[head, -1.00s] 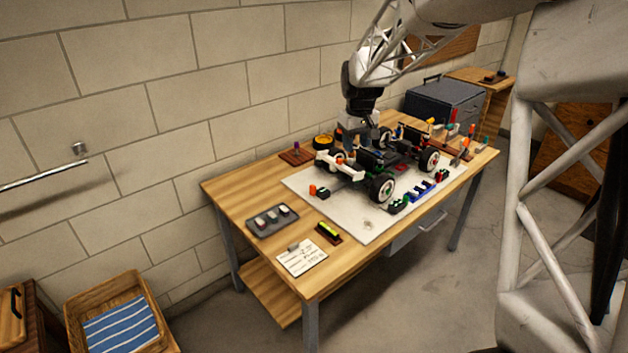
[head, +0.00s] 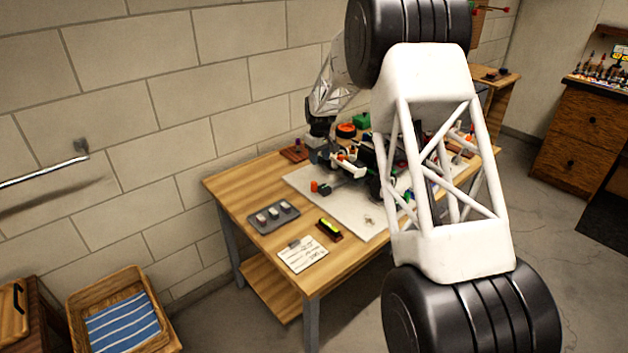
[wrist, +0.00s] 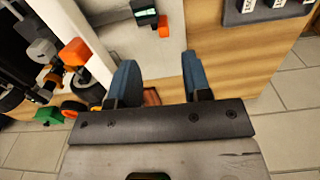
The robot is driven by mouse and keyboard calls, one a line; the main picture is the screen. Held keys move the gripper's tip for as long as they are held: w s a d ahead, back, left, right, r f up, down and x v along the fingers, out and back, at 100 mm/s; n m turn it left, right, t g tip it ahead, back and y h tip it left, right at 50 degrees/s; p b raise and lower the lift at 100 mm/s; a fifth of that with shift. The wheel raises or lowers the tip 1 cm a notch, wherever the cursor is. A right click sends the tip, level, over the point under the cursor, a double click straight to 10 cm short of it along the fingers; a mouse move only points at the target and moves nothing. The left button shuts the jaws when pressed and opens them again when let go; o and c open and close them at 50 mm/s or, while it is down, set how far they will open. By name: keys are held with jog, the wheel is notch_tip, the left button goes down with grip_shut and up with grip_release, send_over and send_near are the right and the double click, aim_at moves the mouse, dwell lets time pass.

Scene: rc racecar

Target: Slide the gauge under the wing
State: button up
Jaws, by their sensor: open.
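The car (head: 370,170) stands on a pale board (head: 345,215), partly hidden by my arm. Its white wing (head: 348,166) is at the car's left end; a white part of the car (wrist: 88,45) shows left of my fingers in the wrist view. A small dark block with an orange end (head: 319,188) lies on the board in front of the wing and shows at the top of the wrist view (wrist: 150,15). I cannot tell for sure which piece is the gauge. My gripper (wrist: 160,78) is open with nothing between its blue fingers. In the head view it is beside the wing, toward the wall.
A grey tray (head: 273,217) of small blocks, a yellow-green piece on a dark base (head: 329,229) and a paper card (head: 302,255) lie on the bench's left. A brown block with a purple peg (head: 296,150) stands near the wall. Bare wood lies between tray and board.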

aim_at(314, 182)
jog(key=f, duration=0.1)
jog(key=w+a+f, duration=0.2)
jog(key=shift+w+a+f, duration=0.1)
jog(key=shift+w+f, duration=0.05)
jog(key=shift+f, duration=0.25)
jog(key=shift+f, duration=0.15)
jog(key=shift+f, duration=3.8)
jog(key=shift+c, duration=0.2)
grip_shut()
